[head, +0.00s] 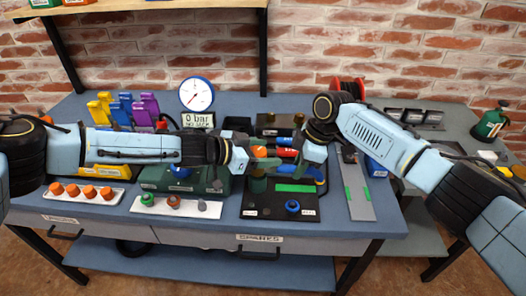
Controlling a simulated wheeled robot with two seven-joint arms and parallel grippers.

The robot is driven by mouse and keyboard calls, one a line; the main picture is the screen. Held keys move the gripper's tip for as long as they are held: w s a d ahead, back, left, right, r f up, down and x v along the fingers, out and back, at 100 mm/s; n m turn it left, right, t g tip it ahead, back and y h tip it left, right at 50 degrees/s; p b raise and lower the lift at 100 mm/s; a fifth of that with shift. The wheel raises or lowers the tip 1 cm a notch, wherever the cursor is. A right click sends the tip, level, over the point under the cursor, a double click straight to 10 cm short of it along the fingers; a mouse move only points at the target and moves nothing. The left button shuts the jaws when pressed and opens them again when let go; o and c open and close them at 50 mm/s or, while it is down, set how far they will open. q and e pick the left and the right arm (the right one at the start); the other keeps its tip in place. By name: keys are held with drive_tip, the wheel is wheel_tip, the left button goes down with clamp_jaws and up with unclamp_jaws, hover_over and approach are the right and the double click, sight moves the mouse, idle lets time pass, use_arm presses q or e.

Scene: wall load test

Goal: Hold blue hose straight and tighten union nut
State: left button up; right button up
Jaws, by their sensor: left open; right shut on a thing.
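My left gripper (262,158) is open, at the end of the arm that crosses the bench from the left. It is above a dark green upright fitting (257,184) on a black plate (266,205). A blue ring (292,206), which may be a nut, lies on the plate. I cannot tell the union nut for certain.
A dial gauge (197,94) stands above a "0 bar" display (198,120) at the back. A tray with orange caps (89,199) and a white strip with small fittings (175,205) lie at the front. A grey strip with green patches (357,190) lies to the right.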

use_arm(q)
drive_tip(key=c, duration=1)
drive_tip(key=shift+m+g, duration=0.3)
drive_tip(key=m+g, duration=0.1)
drive_tip(key=g, duration=0.1)
drive_tip(key=m+g+h, duration=0.1)
drive_tip(key=m, duration=0.1)
drive_tip(key=shift+s+d+g+h, duration=0.2)
drive_tip(key=shift+g+h, duration=0.1)
drive_tip(key=shift+g, duration=0.1)
drive_tip(key=shift+s+r+m+g, duration=0.1)
drive_tip(key=shift+m+g, duration=0.75)
drive_tip(key=shift+s+r+m+g, duration=0.1)
drive_tip(key=shift+m+g, duration=0.75)
drive_tip(key=shift+a+m+g, duration=0.1)
drive_tip(key=shift+m+g, duration=0.2)
drive_tip(key=shift+g, duration=0.1)
drive_tip(key=o, duration=1)
drive_tip(key=shift+s+f, duration=0.1)
drive_tip(key=shift+f, duration=0.05)
